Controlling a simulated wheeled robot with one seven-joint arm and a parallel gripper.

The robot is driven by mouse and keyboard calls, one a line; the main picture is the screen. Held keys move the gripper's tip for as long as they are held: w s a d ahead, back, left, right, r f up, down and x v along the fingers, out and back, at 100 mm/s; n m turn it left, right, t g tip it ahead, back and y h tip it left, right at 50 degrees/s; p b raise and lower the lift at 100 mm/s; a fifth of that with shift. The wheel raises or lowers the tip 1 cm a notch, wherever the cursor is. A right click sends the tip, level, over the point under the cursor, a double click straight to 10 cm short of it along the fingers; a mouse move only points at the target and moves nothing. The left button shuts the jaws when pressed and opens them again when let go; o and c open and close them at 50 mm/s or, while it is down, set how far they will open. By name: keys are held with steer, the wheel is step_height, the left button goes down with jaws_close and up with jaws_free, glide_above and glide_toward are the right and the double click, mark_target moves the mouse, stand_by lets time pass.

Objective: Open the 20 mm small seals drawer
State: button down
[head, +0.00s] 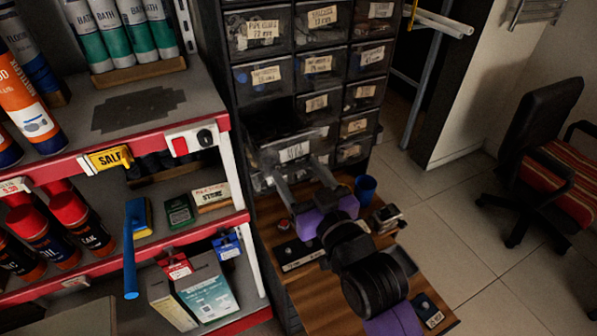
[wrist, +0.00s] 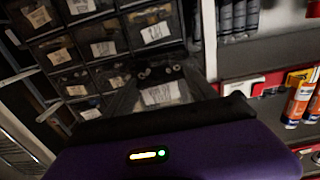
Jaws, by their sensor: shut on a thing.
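The cabinet of small drawers (head: 296,50) stands at the back, with dark clear-fronted drawers and paper labels. One lower-left drawer (head: 262,157) is pulled part way out, with a dark gap above its front. Its label is too blurred to read for certain. In the wrist view this drawer (wrist: 158,97) is straight ahead, and small round pieces show inside it. My gripper (head: 295,168) is at the front of this drawer, shut on it, apparently at its handle. The exact contact is hidden, and the purple gripper body covers the bottom of the wrist view.
Below the gripper is a wooden bench (head: 290,268) with a blue cup (head: 365,187) and small items. A red-edged shelf (head: 150,140) with tubes and boxes stands close on the left. An office chair (head: 550,150) stands at the right, with clear tiled floor before it.

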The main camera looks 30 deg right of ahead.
steer(key=shift+c, duration=1.4)
jaws_free()
steer(key=s, duration=0.7)
steer(key=shift+s+b, duration=0.4)
steer(key=shift+b, duration=0.05)
steer(key=s+f+g, duration=0.1)
steer(key=s+f, duration=0.3)
steer(key=s, duration=1)
steer(key=s+f+g, duration=0.2)
steer(key=s+f, duration=0.3)
steer(key=s, duration=1)
steer(key=shift+s, duration=0.15)
